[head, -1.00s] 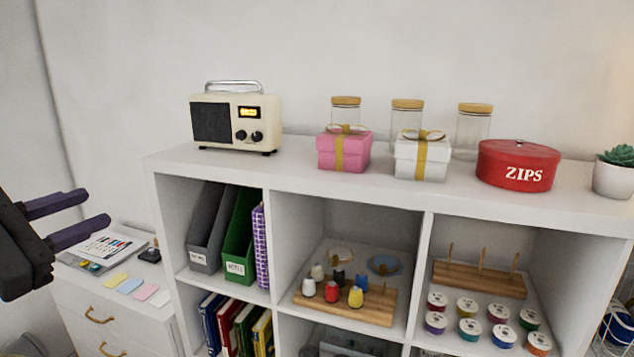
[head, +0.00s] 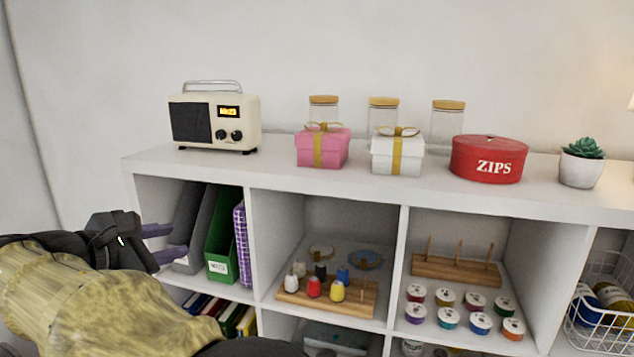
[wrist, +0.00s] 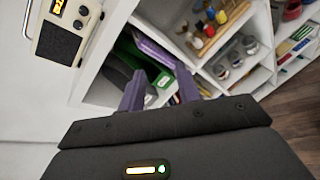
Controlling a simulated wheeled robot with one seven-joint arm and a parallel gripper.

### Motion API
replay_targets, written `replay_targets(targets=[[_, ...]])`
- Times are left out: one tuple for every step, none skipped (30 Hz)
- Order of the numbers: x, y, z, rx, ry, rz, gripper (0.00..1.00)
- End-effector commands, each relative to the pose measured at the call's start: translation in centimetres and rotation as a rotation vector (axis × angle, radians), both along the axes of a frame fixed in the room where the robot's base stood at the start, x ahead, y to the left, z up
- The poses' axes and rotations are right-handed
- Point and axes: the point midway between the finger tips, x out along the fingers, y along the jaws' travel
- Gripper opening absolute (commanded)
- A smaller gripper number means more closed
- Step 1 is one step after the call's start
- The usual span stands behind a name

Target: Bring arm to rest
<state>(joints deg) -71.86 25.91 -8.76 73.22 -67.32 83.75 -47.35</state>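My gripper (head: 166,243) is at the lower left in the head view, in front of the left part of the white shelf unit (head: 350,191). Its two purple fingers are spread apart with nothing between them. In the wrist view my gripper (wrist: 160,95) is open and empty, with the shelf's compartments beyond its fingers. My arm (head: 90,305) crosses the lower left corner of the head view, bent and hiding part of the lower shelf.
A cream radio (head: 214,118), a pink gift box (head: 310,152), a white gift box (head: 384,158) and a red ZIPS tin (head: 489,159) stand on the shelf top. Grey and green file holders (head: 222,246) stand behind my gripper.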

Motion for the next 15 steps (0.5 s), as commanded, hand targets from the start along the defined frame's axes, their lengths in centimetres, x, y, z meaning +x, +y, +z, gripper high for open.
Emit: replay_targets(targets=[[1.6,-2.2,-1.6,0.031,0.043,-0.034,0.34],[2.4,-3.3,-2.7,0.055,0.07,-0.052,0.34],[3.3,-5.0,-4.2,0.092,0.109,-0.079,0.34],[3.9,-6.3,-5.3,0.123,0.136,-0.102,0.34],[4.4,-7.6,-6.4,0.155,0.163,-0.126,0.34],[4.9,-9.3,-7.9,0.2,0.198,-0.159,0.34],[5.2,-10.6,-9.0,0.235,0.222,-0.186,0.34],[5.5,-11.9,-10.1,0.272,0.244,-0.216,0.34],[5.6,-13.6,-11.5,0.322,0.273,-0.257,0.34],[5.7,-14.9,-12.5,0.361,0.293,-0.29,0.34],[5.7,-16.1,-13.5,0.401,0.312,-0.324,0.34],[5.5,-17.8,-14.8,0.456,0.335,-0.37,0.34],[5.3,-19.0,-15.7,0.498,0.349,-0.407,0.34],[5.1,-20.2,-16.6,0.54,0.363,-0.446,0.34],[4.7,-21.8,-17.7,0.599,0.378,-0.498,0.34]])
